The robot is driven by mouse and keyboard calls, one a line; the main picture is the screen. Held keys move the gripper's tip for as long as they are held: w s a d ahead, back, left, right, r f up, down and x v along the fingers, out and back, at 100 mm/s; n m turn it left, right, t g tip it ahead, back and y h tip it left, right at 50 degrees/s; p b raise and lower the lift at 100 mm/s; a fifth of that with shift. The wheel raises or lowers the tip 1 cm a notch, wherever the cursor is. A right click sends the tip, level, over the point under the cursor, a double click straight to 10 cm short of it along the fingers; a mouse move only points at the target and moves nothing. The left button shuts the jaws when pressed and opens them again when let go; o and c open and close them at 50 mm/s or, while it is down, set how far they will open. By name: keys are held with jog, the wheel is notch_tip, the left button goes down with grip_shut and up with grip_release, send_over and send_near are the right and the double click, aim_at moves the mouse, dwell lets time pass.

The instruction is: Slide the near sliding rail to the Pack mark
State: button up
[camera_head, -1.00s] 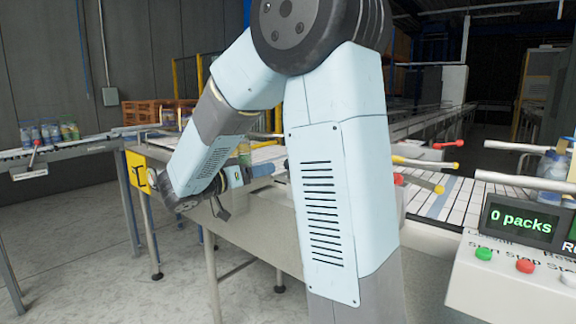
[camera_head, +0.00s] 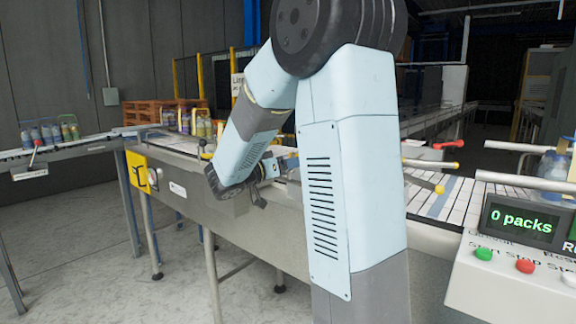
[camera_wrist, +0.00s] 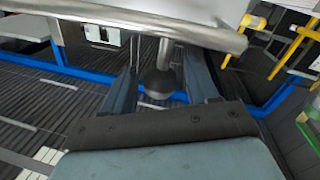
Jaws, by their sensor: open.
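My gripper (camera_head: 262,192) hangs beside the near edge of the packer bed, left of my upright arm link. In the wrist view my gripper (camera_wrist: 160,62) is open, its two dark fingers either side of a dark round knob (camera_wrist: 159,86) on a short metal stem. The knob does not look clamped. A silver bar, seemingly the near sliding rail (camera_wrist: 120,18), crosses the top of the wrist view beyond the fingertips, with the stem at its edge. In the head view my arm hides much of the near rail and this knob. I cannot make out a Pack mark.
The control box (camera_head: 520,262) with a "0 packs" display (camera_head: 520,222) stands at the right. Several bottles (camera_head: 50,132) stand on the left conveyor (camera_head: 75,150). The floor at front left is clear.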

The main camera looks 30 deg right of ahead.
grip_shut()
dwell(0.4)
